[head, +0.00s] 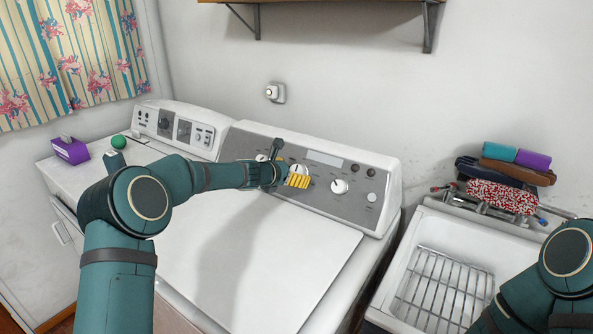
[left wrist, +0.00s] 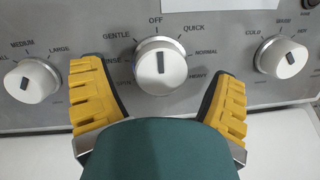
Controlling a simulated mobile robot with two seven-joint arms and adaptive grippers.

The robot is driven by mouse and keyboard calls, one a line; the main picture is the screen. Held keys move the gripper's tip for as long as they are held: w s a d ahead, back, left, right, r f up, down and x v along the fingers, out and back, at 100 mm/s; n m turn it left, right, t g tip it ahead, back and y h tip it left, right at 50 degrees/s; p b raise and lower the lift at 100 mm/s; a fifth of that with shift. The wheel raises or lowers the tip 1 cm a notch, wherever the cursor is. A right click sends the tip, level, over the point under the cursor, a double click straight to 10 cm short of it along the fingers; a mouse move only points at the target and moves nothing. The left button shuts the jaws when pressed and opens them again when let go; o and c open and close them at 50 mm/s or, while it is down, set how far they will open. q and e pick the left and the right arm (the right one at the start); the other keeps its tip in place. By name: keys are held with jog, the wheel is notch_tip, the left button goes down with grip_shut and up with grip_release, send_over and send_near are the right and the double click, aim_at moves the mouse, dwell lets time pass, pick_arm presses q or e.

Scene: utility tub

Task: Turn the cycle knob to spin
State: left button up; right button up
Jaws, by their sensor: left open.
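The cycle knob (left wrist: 161,66) is a round white dial in the middle of the washer's grey control panel. Its dark pointer line stands about upright, towards OFF. Labels around it include GENTLE, RINSE, SPIN, QUICK, NORMAL and HEAVY; SPIN is at the lower left, partly behind a finger. In the head view the knob (head: 298,169) shows just beyond the yellow finger pads. My left gripper (head: 288,167) is at the panel. In the left wrist view its open yellow fingers (left wrist: 158,88) stand on either side of the knob's lower part, apart from it. My right gripper is out of frame.
A load-size knob (left wrist: 32,80) and a temperature knob (left wrist: 281,56) flank the cycle knob. The washer lid (head: 270,262) below is clear. A dryer (head: 190,125) stands left, a sink (head: 440,285) with stacked cloths (head: 505,180) right. A shelf bracket (head: 429,28) hangs above.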

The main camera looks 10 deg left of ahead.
pick_arm(q)
jog(key=shift+x, duration=0.9)
jog(key=c, duration=1.2)
